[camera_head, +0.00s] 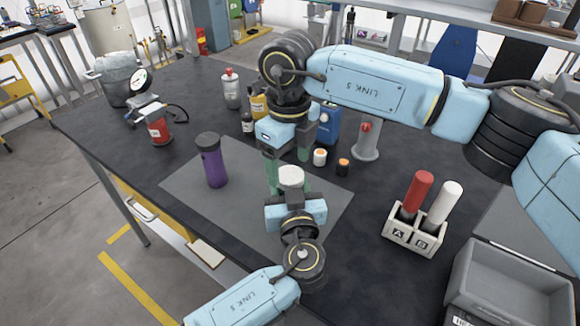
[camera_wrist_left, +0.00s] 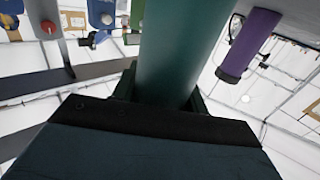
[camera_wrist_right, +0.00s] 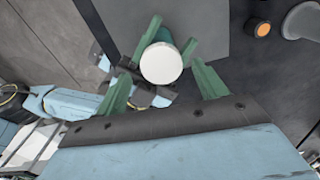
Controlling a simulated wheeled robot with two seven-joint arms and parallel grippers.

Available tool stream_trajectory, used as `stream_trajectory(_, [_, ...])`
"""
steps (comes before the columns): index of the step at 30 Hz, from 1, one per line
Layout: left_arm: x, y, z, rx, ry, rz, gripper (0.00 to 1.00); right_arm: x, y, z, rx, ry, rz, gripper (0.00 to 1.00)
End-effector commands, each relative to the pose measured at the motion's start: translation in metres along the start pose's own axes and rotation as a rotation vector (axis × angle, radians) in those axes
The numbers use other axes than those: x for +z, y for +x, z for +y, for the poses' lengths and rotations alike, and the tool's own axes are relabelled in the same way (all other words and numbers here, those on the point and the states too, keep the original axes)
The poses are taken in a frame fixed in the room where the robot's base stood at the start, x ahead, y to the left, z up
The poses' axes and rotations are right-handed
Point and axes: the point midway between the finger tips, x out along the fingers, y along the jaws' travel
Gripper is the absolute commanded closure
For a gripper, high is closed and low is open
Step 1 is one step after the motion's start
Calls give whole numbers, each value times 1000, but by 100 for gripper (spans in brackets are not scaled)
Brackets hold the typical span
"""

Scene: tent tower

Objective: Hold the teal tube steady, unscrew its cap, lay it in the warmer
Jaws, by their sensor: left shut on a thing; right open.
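The teal tube (camera_wrist_left: 180,55) stands upright in my left gripper (camera_head: 292,194), which is shut on it. Its round white cap (camera_head: 290,177) is on top and also shows in the right wrist view (camera_wrist_right: 161,63). My right gripper (camera_head: 287,164) points down over the tube. It is open, with its green fingers spread on either side of the cap; I see no clear contact. Most of the tube's body is hidden in the head view. A grey open box (camera_head: 487,262) at the lower right may be the warmer; its label is cut off.
A purple tube (camera_head: 214,168) stands on the grey mat (camera_head: 200,215). A rack (camera_head: 410,235) marked A and B holds a red and a white tube. Small capped jars (camera_head: 320,157) and several bottles stand behind the grippers.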

Motion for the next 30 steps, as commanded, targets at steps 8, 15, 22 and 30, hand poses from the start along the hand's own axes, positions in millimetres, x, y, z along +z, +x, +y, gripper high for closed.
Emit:
stream_trajectory(8, [0,0,0,-1,1,0,100,0,-26,-1,-2,33,0,33])
stream_trajectory(15, [0,0,0,-1,1,0,100,0,-50,-2,-3,242,-1,33])
stream_trajectory(22, [0,0,0,-1,1,0,100,-1,-38,-1,0,304,4,33])
stream_trajectory(30, [0,0,0,-1,1,0,100,-1,4,-1,0,301,3,33])
